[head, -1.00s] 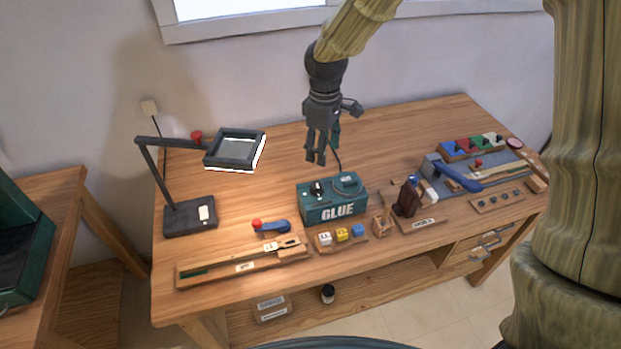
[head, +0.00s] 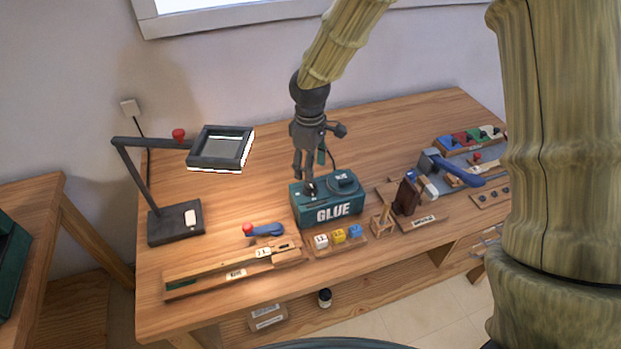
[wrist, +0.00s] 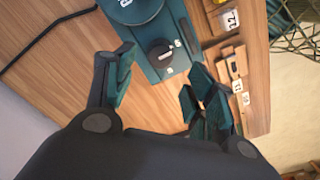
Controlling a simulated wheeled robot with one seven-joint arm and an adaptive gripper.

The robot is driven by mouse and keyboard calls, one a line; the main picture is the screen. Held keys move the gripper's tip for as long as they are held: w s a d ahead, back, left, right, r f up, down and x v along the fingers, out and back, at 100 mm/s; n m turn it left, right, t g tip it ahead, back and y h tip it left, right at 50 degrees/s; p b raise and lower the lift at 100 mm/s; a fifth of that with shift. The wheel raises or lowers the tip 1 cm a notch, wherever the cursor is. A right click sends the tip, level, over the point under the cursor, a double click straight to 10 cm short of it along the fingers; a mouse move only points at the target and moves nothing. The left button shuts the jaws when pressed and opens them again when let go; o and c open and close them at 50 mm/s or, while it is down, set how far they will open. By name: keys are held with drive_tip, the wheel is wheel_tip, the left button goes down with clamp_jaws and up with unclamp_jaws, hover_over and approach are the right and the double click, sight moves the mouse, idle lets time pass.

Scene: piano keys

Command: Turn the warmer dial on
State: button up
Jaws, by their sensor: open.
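The teal glue warmer (head: 330,212), lettered GLUE, stands on the workbench, with a round pot lid at the right of its top. Its black dial (wrist: 161,54) shows in the wrist view with a pale pointer line. In the head view the dial (head: 309,188) is at the left of the warmer's top, partly hidden by my fingers. My gripper (head: 305,178) points down just above the dial. In the wrist view my open gripper (wrist: 160,88) has its fingers apart, with the dial beyond and between them. I cannot tell whether a finger touches the dial.
A desk lamp (head: 176,222) stands at the left. Bench space behind the warmer is clear.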

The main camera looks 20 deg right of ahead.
sight(310, 187)
drive_tip(key=shift+f+p, duration=0.55)
drive_tip(key=shift+f, duration=2.45)
drive_tip(key=c, duration=1.1)
drive_tip(key=shift+o, duration=0.2)
